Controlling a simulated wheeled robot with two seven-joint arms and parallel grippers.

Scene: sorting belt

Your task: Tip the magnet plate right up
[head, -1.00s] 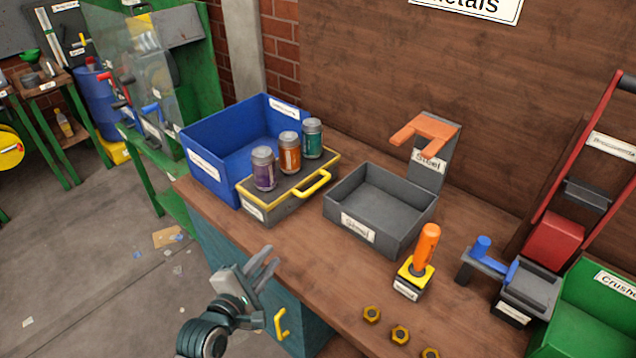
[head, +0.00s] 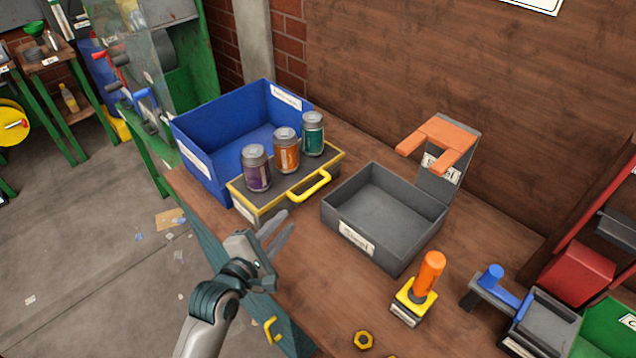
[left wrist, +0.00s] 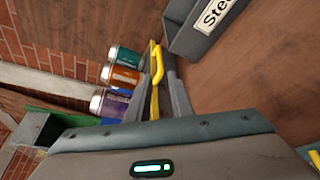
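The magnet plate (head: 274,197) looks like a flat grey, yellow-rimmed plate with a yellow handle (head: 314,188) along its front. It lies flat on the bench, and purple (head: 256,172), orange (head: 286,155) and teal (head: 312,138) cans stand upright on it. My left gripper (head: 284,226) is just in front of the plate, below and left of the handle in the head view. Its fingers are apart and empty. In the left wrist view the handle (left wrist: 156,65) shows beyond and between the fingertips, with no visible contact. My right gripper is out of view.
A blue bin (head: 200,165) stands behind and left of the plate. An orange-handled tool (head: 430,275) stands at the front right. Bare bench lies before the tray.

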